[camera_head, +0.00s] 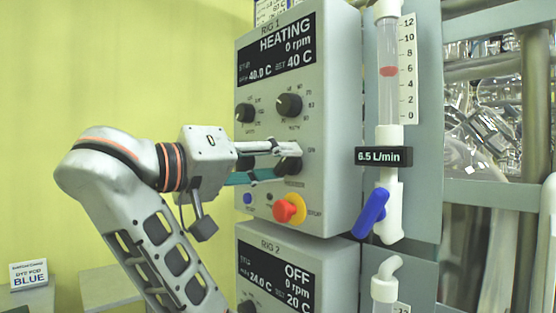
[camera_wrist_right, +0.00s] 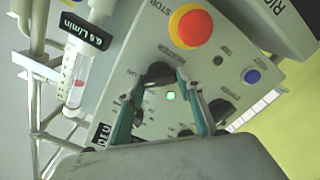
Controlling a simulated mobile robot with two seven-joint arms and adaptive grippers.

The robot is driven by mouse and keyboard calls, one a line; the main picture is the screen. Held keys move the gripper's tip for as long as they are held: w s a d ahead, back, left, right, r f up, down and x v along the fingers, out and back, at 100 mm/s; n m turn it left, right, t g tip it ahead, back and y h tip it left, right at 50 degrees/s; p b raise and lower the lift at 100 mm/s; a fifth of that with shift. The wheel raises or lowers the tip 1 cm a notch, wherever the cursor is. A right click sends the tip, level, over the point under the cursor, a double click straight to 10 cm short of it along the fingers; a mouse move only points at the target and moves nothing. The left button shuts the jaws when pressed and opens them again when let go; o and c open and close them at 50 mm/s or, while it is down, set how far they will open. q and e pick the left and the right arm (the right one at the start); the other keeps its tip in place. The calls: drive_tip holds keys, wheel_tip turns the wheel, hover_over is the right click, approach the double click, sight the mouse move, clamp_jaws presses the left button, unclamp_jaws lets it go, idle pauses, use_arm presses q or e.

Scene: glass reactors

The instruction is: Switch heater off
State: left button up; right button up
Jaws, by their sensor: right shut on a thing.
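The Rig 1 control box (camera_head: 340,130) has a display (camera_head: 277,53) reading HEATING, 0 rpm, 40.0 C and set 40 C. Below it are two upper dark knobs and a lower right dark knob (camera_head: 291,165). My right gripper (camera_head: 284,158) reaches in from the left and is shut on the lower right knob. In the right wrist view the fingers sit on both sides of this knob (camera_wrist_right: 158,73). The fingers hide part of the knob and its markings, so its setting cannot be read. My left gripper is not in view.
A red stop button (camera_head: 284,211) on yellow and a blue button (camera_head: 248,198) sit just below the gripper. A flow meter (camera_head: 388,90) with a blue valve handle (camera_head: 371,213) stands to the right. The Rig 2 box (camera_head: 275,262), reading OFF, is below.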

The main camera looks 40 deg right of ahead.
drive_tip(key=n, duration=0.3)
drive_tip(key=shift+p, duration=0.35)
drive_tip(key=n, duration=0.3)
drive_tip(key=shift+p, duration=0.4)
drive_tip(key=shift+f+n, duration=0.1)
drive_tip(key=shift+n, duration=0.7)
drive_tip(key=shift+n+p, duration=0.3)
drive_tip(key=shift+n, duration=0.6)
